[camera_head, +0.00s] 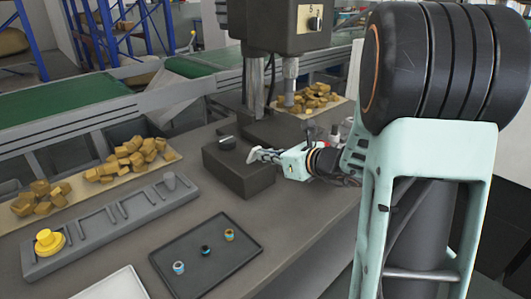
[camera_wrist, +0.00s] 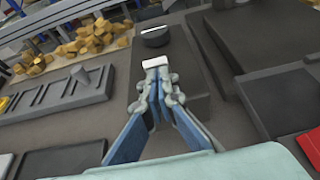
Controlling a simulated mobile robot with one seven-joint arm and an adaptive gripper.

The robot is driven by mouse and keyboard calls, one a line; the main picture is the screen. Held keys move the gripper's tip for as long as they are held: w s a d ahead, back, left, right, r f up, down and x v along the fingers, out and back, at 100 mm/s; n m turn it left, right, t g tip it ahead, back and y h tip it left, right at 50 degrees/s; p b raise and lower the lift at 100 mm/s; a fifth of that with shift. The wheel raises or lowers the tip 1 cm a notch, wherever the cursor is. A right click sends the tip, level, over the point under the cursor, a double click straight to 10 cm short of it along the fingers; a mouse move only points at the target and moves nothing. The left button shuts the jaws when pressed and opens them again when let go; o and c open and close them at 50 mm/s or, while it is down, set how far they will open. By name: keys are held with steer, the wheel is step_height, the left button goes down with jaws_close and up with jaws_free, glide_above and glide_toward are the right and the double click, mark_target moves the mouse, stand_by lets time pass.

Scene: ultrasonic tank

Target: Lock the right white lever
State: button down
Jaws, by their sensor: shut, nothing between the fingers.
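My gripper (camera_head: 262,154) is shut, with its fingers together, beside the dark grey box (camera_head: 237,178). A small whitish part (camera_head: 334,131) shows behind my wrist, partly hidden.
A grey slotted rack (camera_head: 110,226) with a yellow knob (camera_head: 49,241) lies to the left. A black tray (camera_head: 206,284) holds three small pieces. Brown blocks (camera_head: 128,158) lie behind. A press-like machine (camera_head: 285,28) stands behind the box. A red object (camera_wrist: 311,146) lies at the wrist view's right.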

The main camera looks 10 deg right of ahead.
mark_target(257, 148)
steer(key=shift+r+p, duration=0.2)
steer(key=shift+p, duration=0.35)
steer(key=r+g+p, duration=0.1)
steer(key=p, duration=0.3)
steer(key=w+r+g+h+p, duration=0.1)
steer(key=p, duration=0.4)
steer(key=shift+w+a, duration=0.1)
steer(key=shift+a, duration=0.3)
steer(key=p, duration=0.1)
steer(key=g+h+p, duration=0.1)
steer(key=p, duration=0.1)
steer(key=w+g+p, duration=0.1)
steer(key=p, duration=0.1)
steer(key=shift+a+r, duration=0.25)
steer(key=shift+w+a+g+h+p, duration=0.15)
steer(key=shift+w+g+h+p, duration=0.15)
steer(key=shift+p, duration=0.55)
steer(key=shift+f, duration=0.25)
steer(key=shift+r, duration=0.1)
